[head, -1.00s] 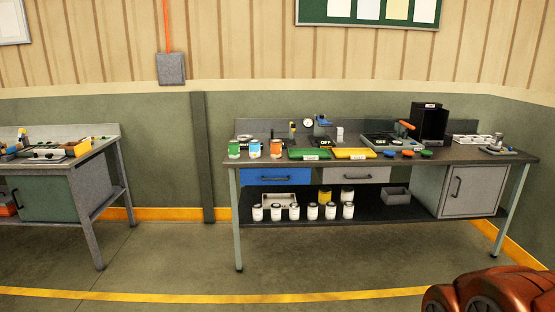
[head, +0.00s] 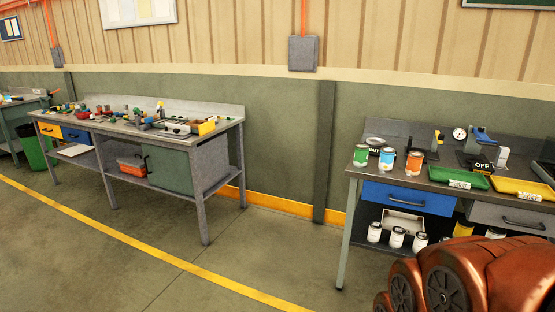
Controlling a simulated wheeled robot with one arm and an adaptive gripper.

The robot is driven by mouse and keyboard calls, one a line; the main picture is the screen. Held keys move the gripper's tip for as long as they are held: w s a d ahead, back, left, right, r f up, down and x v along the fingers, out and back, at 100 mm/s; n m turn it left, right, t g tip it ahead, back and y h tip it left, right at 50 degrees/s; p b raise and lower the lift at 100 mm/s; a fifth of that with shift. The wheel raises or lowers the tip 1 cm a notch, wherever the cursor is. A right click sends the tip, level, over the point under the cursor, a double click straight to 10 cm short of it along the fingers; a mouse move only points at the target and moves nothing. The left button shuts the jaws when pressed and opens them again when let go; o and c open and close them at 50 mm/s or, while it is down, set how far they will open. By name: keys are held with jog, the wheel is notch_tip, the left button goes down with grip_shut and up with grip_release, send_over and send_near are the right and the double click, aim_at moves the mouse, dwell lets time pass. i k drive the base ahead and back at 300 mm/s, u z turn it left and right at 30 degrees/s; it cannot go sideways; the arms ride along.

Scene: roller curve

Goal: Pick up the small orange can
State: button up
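A small orange can (head: 414,164) with a pale band stands upright on the left part of the right-hand workbench (head: 437,182). It is the rightmost of a row of three cans. A blue and white can (head: 386,160) and a green can (head: 361,156) stand to its left. My copper-coloured arm shows at the lower right, well in front of the bench. My gripper is not in view.
A green tray (head: 460,178) and a yellow tray (head: 520,191) lie right of the cans. White cans (head: 397,237) stand on the shelf below. A second workbench (head: 215,141) stands at left. Open floor (head: 130,255) lies in front, with a yellow line.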

aim_at(414, 163)
jog(key=u, duration=0.3)
jog(key=i, duration=2.15)
jog(key=z, duration=0.85)
jog(key=i, duration=1.8)
jog(key=z, duration=0.95)
